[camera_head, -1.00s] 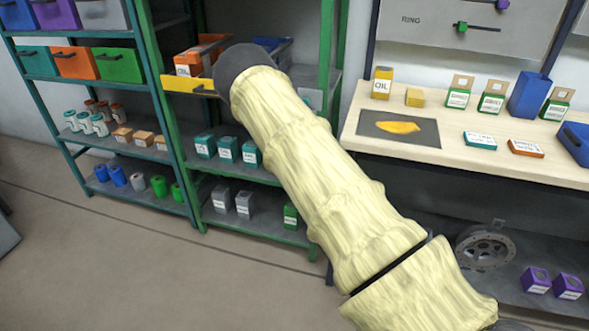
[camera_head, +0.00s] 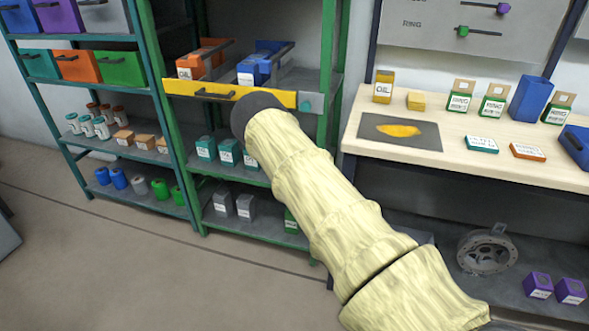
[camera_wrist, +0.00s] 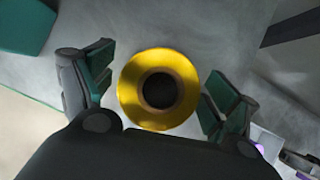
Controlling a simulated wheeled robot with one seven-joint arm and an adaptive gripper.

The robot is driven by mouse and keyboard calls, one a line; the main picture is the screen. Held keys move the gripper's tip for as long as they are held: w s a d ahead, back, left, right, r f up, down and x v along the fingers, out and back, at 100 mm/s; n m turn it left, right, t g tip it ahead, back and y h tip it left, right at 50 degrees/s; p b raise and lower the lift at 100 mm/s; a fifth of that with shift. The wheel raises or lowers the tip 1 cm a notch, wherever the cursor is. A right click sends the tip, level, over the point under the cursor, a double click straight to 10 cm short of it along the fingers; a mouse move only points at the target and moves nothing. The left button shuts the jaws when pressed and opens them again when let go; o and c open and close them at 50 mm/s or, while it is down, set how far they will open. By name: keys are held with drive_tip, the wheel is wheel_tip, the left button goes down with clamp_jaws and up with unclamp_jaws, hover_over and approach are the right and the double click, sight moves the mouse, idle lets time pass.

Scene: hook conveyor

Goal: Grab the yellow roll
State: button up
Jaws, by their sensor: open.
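The yellow roll (camera_wrist: 130,98) shows in the wrist view as a yellow ring with a brown core and a dark hole, on a grey surface. My gripper (camera_wrist: 160,98) is open, with one green-padded finger to the left of the roll and one to the right. Gaps show between the roll and both fingers. I cannot tell how far below the fingertips the roll lies. In the head view the roll and my gripper are hidden behind my arm.
The green shelf rack (camera_head: 332,60) has a yellow-fronted drawer (camera_head: 180,87) with orange and blue boxes above my arm. Teal boxes (camera_head: 206,148) and grey boxes (camera_head: 245,207) stand on lower shelves. A workbench (camera_head: 460,125) stands at the right. A teal object (camera_wrist: 25,25) is at the wrist view's upper left.

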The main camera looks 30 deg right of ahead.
drive_tip(key=shift+x, duration=1.3)
drive_tip(key=c, duration=1.2)
